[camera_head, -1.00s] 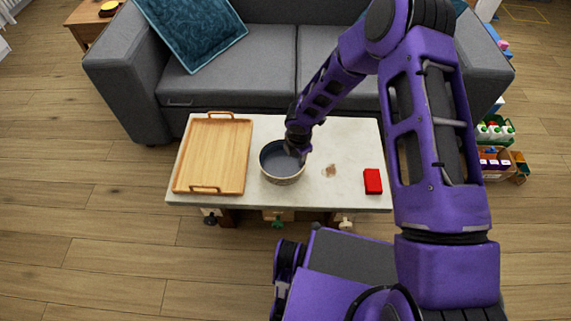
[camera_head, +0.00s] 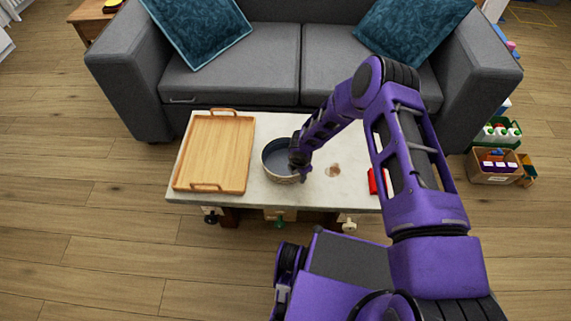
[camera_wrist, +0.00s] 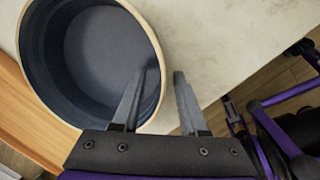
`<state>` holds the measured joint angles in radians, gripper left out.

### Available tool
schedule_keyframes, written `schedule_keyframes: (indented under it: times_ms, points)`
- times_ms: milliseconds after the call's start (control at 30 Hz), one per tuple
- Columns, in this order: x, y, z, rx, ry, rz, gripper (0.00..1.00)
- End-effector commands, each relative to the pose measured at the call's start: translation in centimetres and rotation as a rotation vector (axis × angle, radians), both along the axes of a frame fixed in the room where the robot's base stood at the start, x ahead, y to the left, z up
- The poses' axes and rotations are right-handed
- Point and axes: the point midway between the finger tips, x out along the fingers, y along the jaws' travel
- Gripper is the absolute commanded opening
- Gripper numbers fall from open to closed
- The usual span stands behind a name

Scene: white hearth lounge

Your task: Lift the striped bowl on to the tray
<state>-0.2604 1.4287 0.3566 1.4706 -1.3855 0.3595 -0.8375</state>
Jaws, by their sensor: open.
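The striped bowl (camera_head: 272,174) stands upright on the light tabletop, just right of the wooden tray (camera_head: 226,150). It has a pale rim and a dark blue-grey inside, and looks empty. My gripper (camera_head: 300,172) is at the bowl's right side. In the wrist view my gripper (camera_wrist: 164,76) is open, with one finger over the inside of the bowl (camera_wrist: 100,50) and the other outside its wall. The rim passes between the fingers; I cannot tell whether either touches it. The tray is empty, and part of it shows in the wrist view (camera_wrist: 22,115).
The table (camera_head: 330,140) carries a red box (camera_head: 373,182), partly behind my arm, and a brownish patch (camera_head: 333,170). A grey sofa (camera_head: 240,85) with teal cushions stands behind the table. Crates (camera_head: 495,165) stand on the floor at the right.

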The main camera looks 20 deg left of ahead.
Motion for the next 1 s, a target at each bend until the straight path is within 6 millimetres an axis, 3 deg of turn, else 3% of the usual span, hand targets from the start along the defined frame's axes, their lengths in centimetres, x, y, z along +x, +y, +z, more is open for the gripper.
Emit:
schedule_keyframes:
  times_ms: [300, 567, 1000]
  points:
    - [0.15, 0.05, -0.71, 0.001, -0.001, -0.001, 0.43]
    - [0.14, 0.04, -0.71, 0.001, -0.001, 0.000, 0.00]
    - [0.15, 0.07, -0.68, 0.001, -0.001, 0.000, 0.00]
